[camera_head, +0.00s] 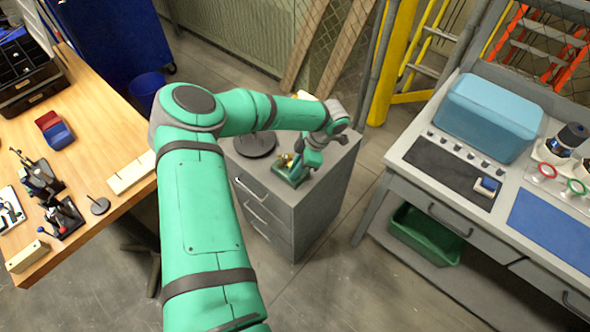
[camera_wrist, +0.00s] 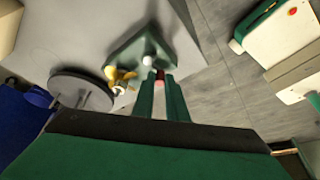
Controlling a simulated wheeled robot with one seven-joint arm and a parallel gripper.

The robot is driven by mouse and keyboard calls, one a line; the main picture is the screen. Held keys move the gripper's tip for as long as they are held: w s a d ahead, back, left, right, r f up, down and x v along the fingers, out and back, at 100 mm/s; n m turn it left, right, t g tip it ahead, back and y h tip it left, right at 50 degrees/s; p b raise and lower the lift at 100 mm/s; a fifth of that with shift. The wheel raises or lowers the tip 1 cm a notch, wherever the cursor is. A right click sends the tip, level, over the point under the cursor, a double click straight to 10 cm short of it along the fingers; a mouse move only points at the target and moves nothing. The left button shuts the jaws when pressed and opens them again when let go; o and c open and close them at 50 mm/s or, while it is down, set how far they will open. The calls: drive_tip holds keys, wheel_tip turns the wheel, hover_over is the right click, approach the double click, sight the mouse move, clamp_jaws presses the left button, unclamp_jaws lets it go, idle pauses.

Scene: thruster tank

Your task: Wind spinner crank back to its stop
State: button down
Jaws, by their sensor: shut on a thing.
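The spinner stands on top of the grey drawer cabinet. Its green base (camera_head: 291,180) is near the cabinet's front edge, and it also shows in the wrist view (camera_wrist: 185,50). Brass-yellow parts (camera_wrist: 122,76) sit at its left side in the wrist view. My gripper (camera_wrist: 160,82) is at the spinner, its two green fingers shut on a small reddish piece, seemingly the crank's grip (camera_wrist: 160,75). A white round knob (camera_wrist: 148,62) shows just beyond the fingertips. The crank's arm and its stop are mostly hidden, so I cannot tell the crank's angle.
A dark round disc on a stand (camera_head: 255,143) is close beside the spinner on the cabinet (camera_head: 308,215). A wooden bench (camera_head: 110,130) is at the left. A grey workbench (camera_head: 400,160) with a blue case (camera_head: 488,115) is at the right. Floor shows between cabinet and workbench.

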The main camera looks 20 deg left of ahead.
drive_tip(key=c, duration=1.8)
unclamp_jaws()
drive_tip(key=shift+o, duration=0.2)
drive_tip(key=v, duration=1)
drive_tip(key=shift+r, duration=0.4)
drive_tip(key=shift+w, duration=0.15)
